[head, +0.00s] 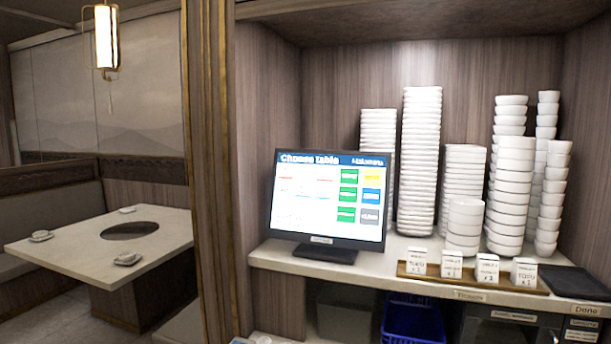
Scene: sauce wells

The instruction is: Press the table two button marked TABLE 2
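A monitor (331,200) stands on the pale counter, its screen headed "Choose table". The right side of the screen has green, yellow, blue and grey blocks, such as a green block (347,194). The left and middle of the screen are white with small red and blue marks. The lettering below the heading is too small to read, so I cannot tell which part is marked TABLE 2. My gripper is not in view, and nothing covers the screen.
Tall stacks of white bowls (417,160) stand behind and right of the monitor. A wooden tray (531,290) with several small white cards (487,268) lies at the counter's front, beside a dark tray (574,283). A blue crate (414,322) sits below. A dining table (75,235) is at left.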

